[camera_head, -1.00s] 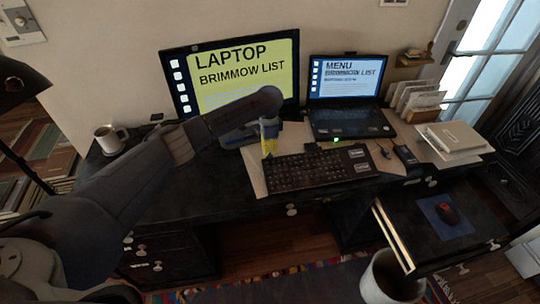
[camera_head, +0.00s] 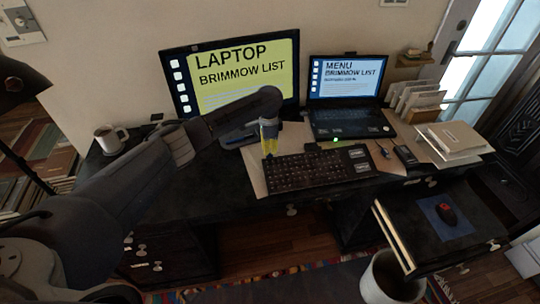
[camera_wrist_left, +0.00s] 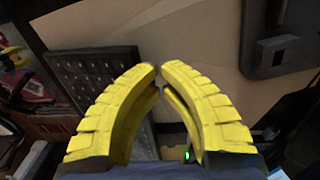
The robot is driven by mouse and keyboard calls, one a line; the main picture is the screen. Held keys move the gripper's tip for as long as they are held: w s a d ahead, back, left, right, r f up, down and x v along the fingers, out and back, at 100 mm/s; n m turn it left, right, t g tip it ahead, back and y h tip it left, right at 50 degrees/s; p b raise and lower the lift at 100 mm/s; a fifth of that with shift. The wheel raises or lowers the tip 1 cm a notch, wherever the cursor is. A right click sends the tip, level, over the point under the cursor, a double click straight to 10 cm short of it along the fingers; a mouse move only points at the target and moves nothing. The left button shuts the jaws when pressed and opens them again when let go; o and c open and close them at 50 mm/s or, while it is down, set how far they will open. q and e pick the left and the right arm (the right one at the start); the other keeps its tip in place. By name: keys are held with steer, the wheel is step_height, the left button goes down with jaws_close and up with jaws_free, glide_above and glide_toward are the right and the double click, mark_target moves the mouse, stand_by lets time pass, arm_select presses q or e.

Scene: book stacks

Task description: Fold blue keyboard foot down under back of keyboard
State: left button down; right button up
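The dark keyboard (camera_head: 315,169) lies on a beige desk mat (camera_head: 256,176) in front of the monitor and laptop. It also shows in the left wrist view (camera_wrist_left: 92,75), to the left of and beyond the fingers. I cannot make out the blue keyboard foot in either view. My left gripper (camera_head: 269,152) points down at the back left corner of the keyboard. In the left wrist view its curved yellow fingers (camera_wrist_left: 159,72) almost meet at the tips, with nothing visible between them. Whether they touch the keyboard is unclear. My right gripper is out of view.
The monitor (camera_head: 245,75) stands just behind my left gripper, its base close by. The open laptop (camera_head: 347,100) is behind the keyboard. A dark phone-like device (camera_head: 405,155) lies to the right. A mug (camera_head: 110,138) stands far left.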

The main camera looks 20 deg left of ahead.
arm_select(q)
steer(key=shift+w, duration=0.15)
steer(key=shift+w+a, duration=0.3)
steer(key=shift+w, duration=0.15)
steer(key=shift+w+r, duration=0.1)
step_height(320, 180, up, 10)
stand_by(1.4)
stand_by(0.4)
